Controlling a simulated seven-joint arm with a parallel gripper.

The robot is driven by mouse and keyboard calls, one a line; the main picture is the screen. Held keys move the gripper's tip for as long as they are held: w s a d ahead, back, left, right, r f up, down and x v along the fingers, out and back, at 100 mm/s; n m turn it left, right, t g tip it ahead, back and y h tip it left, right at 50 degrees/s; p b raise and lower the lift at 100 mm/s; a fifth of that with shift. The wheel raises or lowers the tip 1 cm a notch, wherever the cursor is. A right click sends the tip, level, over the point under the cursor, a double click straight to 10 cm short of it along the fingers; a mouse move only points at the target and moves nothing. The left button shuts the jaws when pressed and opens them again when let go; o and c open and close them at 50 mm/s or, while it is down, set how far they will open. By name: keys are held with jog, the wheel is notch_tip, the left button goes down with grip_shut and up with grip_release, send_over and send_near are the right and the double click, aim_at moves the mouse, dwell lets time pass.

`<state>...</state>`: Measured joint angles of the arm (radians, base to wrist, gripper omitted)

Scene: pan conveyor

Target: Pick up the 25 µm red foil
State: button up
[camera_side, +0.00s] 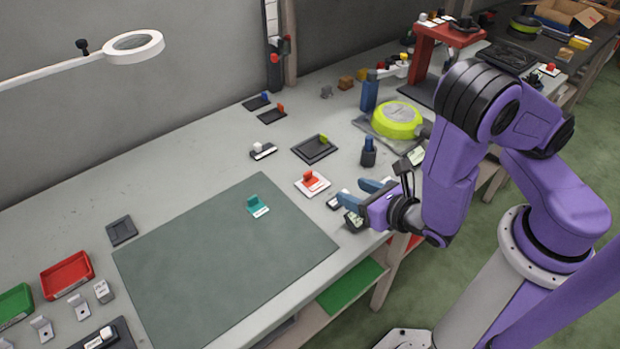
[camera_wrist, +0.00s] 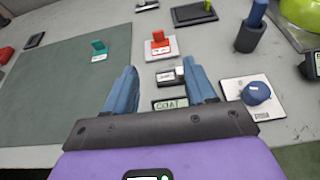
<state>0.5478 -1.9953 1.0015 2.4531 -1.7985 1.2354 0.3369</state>
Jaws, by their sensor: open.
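A red upright tab on a flat base, which looks like the red foil piece (camera_side: 309,177), sits on a white square plate (camera_side: 321,188) near the middle of the bench. In the wrist view the red piece (camera_wrist: 159,39) is ahead of my fingers, on its white plate (camera_wrist: 172,54). No thickness marking on it is readable. My gripper (camera_side: 354,190) is low over the front bench edge, right of the red piece in the side view and apart from it. In the wrist view its blue fingers (camera_wrist: 160,67) are spread wide, with nothing held between them.
A small gauge with a display (camera_wrist: 170,103) and a dark-and-white block (camera_wrist: 169,77) lie between and beyond my fingers. A teal tab (camera_side: 254,202) stands on the green mat (camera_side: 200,275).

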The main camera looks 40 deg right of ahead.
jog(key=shift+w+a+f, duration=0.1)
jog(key=shift+w+f, duration=0.1)
jog(key=shift+f, duration=0.05)
send_near(309, 173)
jog(key=x, duration=0.5)
jog(key=shift+f, duration=0.3)
jog(key=shift+r+x, duration=0.1)
jog(key=shift+x, duration=1.25)
jog(key=shift+r+x, duration=0.15)
jog(key=shift+x, duration=1.2)
grip_shut()
